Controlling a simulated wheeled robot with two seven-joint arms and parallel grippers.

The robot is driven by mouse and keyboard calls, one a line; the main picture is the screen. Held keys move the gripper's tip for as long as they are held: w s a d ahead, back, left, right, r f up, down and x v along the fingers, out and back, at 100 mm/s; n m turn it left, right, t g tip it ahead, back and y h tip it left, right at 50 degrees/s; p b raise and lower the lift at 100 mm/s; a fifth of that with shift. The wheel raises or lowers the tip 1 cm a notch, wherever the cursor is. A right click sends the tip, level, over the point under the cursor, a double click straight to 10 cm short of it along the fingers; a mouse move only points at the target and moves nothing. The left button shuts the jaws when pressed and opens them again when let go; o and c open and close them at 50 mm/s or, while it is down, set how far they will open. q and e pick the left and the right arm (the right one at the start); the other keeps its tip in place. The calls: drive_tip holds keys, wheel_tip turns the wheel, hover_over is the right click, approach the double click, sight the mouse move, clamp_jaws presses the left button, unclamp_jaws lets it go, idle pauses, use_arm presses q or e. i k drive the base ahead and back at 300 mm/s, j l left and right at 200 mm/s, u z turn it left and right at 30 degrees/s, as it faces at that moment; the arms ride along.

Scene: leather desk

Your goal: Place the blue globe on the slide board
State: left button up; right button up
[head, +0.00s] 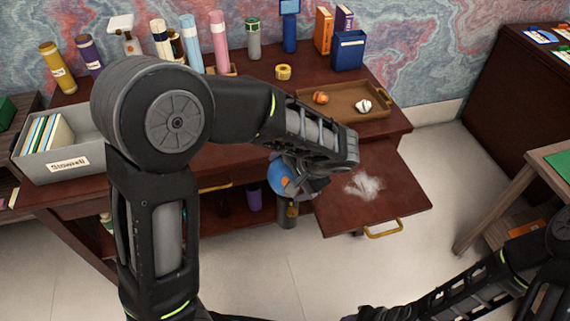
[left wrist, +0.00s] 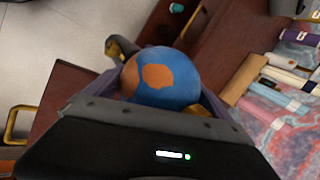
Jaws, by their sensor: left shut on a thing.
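The blue globe (head: 279,176) with orange patches is held in my left gripper (head: 298,183), just left of the slide board in the head view. In the left wrist view the globe (left wrist: 165,78) sits between the fingers, and my left gripper (left wrist: 165,95) is shut on it. The slide board (head: 385,205) is a dark red-brown panel pulled out from the desk, with a brass handle and a white powdery patch on top. My right arm shows at the lower right of the head view; its fingertips are not clearly seen.
A brown tray (head: 378,113) with two small shell-like items lies on the desk (head: 255,90) behind my left arm. Bottles, a blue box (head: 348,52) and a yellow tape roll (head: 283,72) stand at the back. A grey file box (head: 75,160) is at left. The board's right part is clear.

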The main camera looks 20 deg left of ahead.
sight(362, 180)
drive_tip(key=k+z, duration=0.1)
drive_tip(key=k, duration=0.55)
drive_tip(key=z, duration=1.7)
drive_tip(key=k+j, duration=0.45)
drive_tip(key=j, duration=0.15)
